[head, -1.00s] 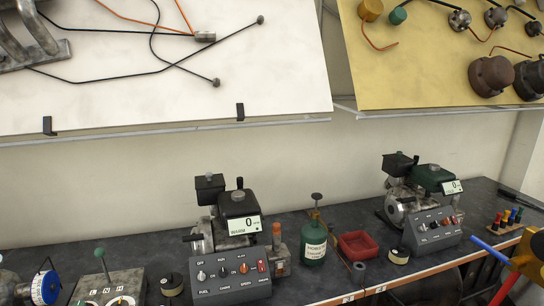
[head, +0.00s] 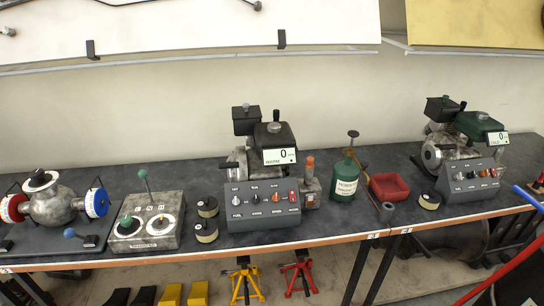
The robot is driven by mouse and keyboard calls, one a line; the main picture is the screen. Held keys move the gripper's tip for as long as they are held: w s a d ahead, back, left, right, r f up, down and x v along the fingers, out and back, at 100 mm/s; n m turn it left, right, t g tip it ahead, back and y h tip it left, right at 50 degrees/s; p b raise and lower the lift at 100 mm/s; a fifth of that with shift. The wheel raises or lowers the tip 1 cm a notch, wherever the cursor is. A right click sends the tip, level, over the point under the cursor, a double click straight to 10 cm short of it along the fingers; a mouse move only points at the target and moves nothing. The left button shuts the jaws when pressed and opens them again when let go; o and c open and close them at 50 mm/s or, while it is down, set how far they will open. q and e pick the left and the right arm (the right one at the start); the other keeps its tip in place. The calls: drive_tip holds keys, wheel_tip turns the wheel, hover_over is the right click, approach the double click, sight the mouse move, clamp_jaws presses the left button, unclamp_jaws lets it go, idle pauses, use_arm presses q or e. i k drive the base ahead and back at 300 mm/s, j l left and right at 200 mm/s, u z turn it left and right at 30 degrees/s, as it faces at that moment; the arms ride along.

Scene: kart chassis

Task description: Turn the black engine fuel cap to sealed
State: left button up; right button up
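The black engine (head: 273,138) stands on the dark bench at the middle of the head view. Its black housing has a round grey cap (head: 274,127) on top, and a display reading 0 on its front. A smaller black box (head: 246,125) beside it also has a small piece on top. I cannot tell from here which is the fuel cap or how it is turned. A grey control panel (head: 262,206) with knobs and a red switch sits in front of the engine. Neither of my grippers shows.
A green-topped engine (head: 480,125) with its own panel stands at the right. Between them are a green bottle (head: 344,178) and a red tray (head: 389,187). A shifter box (head: 147,222) is at the left. Coloured bars (head: 500,270) cross the lower right. Yellow and red stands are below the bench.

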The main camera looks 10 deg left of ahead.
sight(273, 127)
drive_tip(key=i+j+z, duration=1.05)
drive_tip(key=k+z, duration=0.1)
drive_tip(key=k+l+u, duration=0.1)
drive_tip(key=k+u, duration=0.25)
drive_tip(key=i+j+z, duration=0.3)
drive_tip(key=i+l, duration=0.05)
drive_tip(key=i, duration=0.05)
